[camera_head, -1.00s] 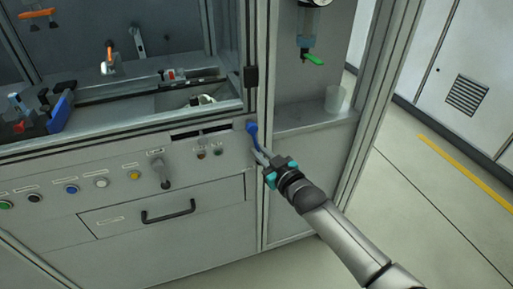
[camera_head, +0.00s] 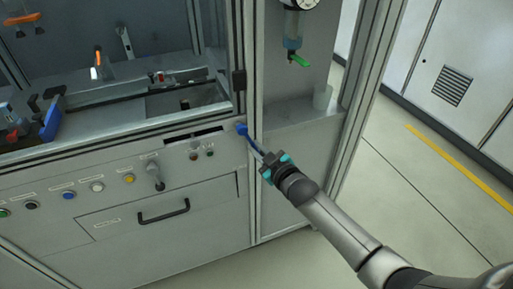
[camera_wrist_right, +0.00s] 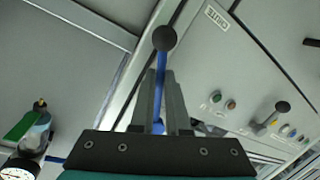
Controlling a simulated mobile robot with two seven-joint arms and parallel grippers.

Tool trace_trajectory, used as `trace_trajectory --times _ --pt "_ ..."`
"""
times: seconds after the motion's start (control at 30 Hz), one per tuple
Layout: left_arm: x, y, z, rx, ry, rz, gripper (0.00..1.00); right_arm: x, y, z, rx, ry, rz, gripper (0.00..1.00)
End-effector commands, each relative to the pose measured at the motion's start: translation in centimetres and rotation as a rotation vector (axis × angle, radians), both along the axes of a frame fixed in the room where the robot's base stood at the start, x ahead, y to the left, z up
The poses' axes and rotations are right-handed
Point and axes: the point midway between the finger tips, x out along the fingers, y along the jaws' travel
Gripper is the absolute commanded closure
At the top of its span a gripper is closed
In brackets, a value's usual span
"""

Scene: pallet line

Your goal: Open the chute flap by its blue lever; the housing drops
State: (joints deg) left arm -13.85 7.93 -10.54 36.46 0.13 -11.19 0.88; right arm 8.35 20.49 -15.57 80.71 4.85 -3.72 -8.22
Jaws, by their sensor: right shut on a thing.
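The blue lever (camera_head: 241,129) sits on the front of the grey machine, right of the dark slot. It slants down and right from its pivot. My right gripper (camera_head: 261,153) is shut on its lower part. In the right wrist view the blue rod (camera_wrist_right: 161,82) runs between my two fingers (camera_wrist_right: 160,100), with a black ball knob (camera_wrist_right: 164,38) at its end. A panel beside it reads CHUTE (camera_wrist_right: 215,18). The recessed opening (camera_head: 205,97) on the deck shows a dark inside, with no pale housing visible in it. My left gripper is out of view.
A black drawer handle (camera_head: 163,212), a grey knob lever (camera_head: 155,176) and several coloured buttons are on the front panel. The floor at right is clear.

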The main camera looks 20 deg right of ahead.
Motion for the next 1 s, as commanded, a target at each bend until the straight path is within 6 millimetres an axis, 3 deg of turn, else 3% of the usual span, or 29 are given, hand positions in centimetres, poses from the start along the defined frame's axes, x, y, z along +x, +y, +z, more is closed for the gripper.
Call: trace_trajectory --times 0.3,0.33,0.57,1.0 --pt "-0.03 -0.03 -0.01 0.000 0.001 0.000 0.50 0.00 -0.10 -0.06 -0.007 0.001 -0.001 1.00" --pt "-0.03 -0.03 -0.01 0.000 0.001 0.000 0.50 -0.01 -0.11 -0.06 -0.007 0.001 -0.001 0.83" --pt "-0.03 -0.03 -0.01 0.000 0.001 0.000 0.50 0.01 -0.11 -0.01 -0.004 0.000 -0.001 0.57" --pt "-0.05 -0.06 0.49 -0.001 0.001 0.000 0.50 0.02 -0.09 0.53 -0.003 -0.001 -0.001 0.57"
